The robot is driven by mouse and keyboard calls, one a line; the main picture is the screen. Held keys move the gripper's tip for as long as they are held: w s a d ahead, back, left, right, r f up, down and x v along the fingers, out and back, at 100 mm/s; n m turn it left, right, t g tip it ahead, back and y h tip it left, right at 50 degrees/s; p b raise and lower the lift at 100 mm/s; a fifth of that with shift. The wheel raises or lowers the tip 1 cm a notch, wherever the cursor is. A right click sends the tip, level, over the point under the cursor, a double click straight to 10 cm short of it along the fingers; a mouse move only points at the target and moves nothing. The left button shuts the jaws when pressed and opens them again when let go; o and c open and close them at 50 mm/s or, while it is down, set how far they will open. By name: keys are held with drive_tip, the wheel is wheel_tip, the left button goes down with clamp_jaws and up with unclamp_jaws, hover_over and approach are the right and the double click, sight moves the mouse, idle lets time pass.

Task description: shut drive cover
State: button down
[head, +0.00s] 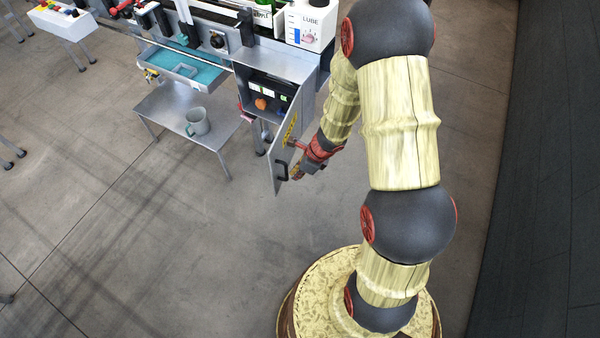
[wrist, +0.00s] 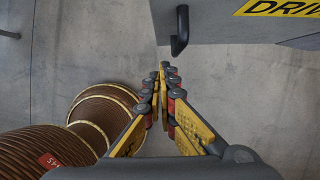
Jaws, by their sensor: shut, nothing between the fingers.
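The drive cover (head: 284,155) is a grey hinged door with a yellow label and a black handle (head: 282,171). It stands open from the drive box (head: 266,93), swung out toward me, and the box interior shows. My gripper (head: 297,174) is at the cover's right side, close to its free edge. In the wrist view the cover (wrist: 225,25) fills the top right with part of its yellow label, and the black handle (wrist: 181,32) hangs at its left edge. My gripper (wrist: 163,70) is shut and empty, just below the handle; I cannot tell whether it touches the cover.
A grey mug (head: 197,122) stands on a low metal shelf (head: 165,115) left of the cover. A teal tray (head: 180,68) is above the shelf. A white LUBE container (head: 310,25) sits on the machine top. The floor in front of the cover is clear.

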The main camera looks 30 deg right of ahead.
sight(287, 176)
drive_tip(key=w+a+f, duration=0.1)
drive_tip(key=w+a+f+b, duration=0.1)
drive_tip(key=f, duration=0.1)
drive_tip(key=shift+w+a+f, duration=0.2)
drive_tip(key=shift+w+a, duration=0.1)
drive_tip(key=shift+a, duration=0.05)
drive_tip(key=shift+w+a, duration=0.55)
drive_tip(key=shift+w, duration=0.05)
